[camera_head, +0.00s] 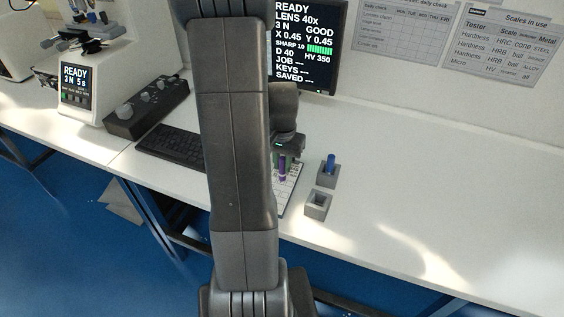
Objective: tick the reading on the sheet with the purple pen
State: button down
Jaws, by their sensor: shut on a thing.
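My gripper (286,150) is above the right part of the bench, just right of my arm's large link. It is shut on the purple pen (282,168), which hangs upright below it. The sheet (287,192) lies on the bench under and in front of the pen. My arm hides its left part, and its printed rows are too small to read. I cannot tell whether the pen tip touches the sheet. The monitor (311,45) at the back shows HV 350, D 40, X 0.45 and Y 0.45, with GOOD beside 3 N.
A blue pen (331,164) stands in a grey holder (327,180) right of the sheet. An empty grey holder (317,206) is in front of it. A keyboard (172,143), a control box (146,108) and a tester (84,88) stand left. The bench (450,190) is clear at right.

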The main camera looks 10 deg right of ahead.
jog(key=shift+d, duration=0.15)
jog(key=shift+r, duration=0.1)
dwell(0.3)
jog(key=shift+r+p, duration=2.35)
jog(key=shift+r, duration=0.65)
